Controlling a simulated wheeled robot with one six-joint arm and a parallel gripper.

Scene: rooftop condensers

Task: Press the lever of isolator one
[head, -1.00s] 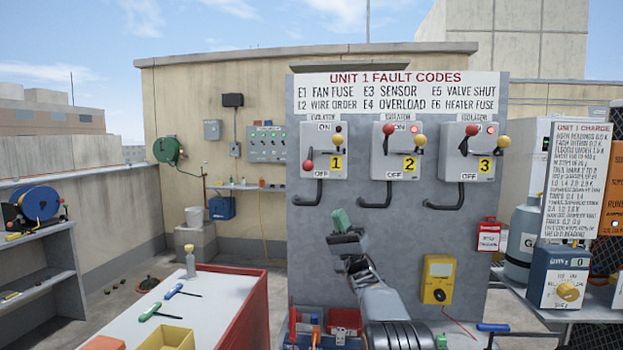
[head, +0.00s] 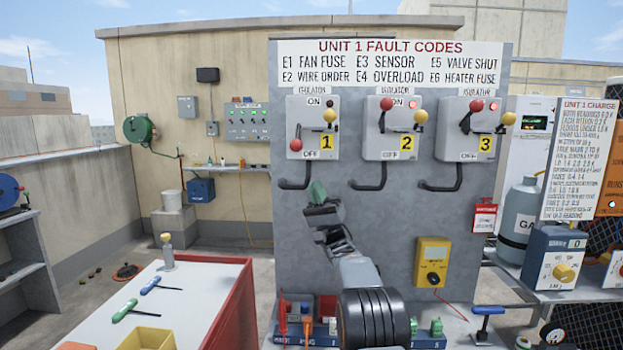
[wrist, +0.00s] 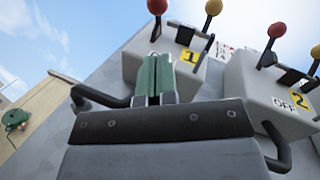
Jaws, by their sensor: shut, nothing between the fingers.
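Isolator one (head: 312,130) is a grey box on the upper left of the grey panel, with a yellow "1" label. Its lever has a red ball (head: 296,145) at the lower left and a yellow ball (head: 331,114) at the upper right. The lamp beside ON looks dark. In the wrist view both balls, red (wrist: 157,6) and yellow (wrist: 213,6), show at the top edge. My gripper (head: 319,190), with green fingers, is shut and empty just below the box in the picture. In the wrist view the green fingers (wrist: 155,75) cover part of isolator one; contact cannot be told.
Isolator two (head: 393,130) and isolator three (head: 474,130) stand to the right, each with a red and a yellow ball. A yellow meter (head: 432,262) is lower right. A white-topped bench (head: 185,290) is at left.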

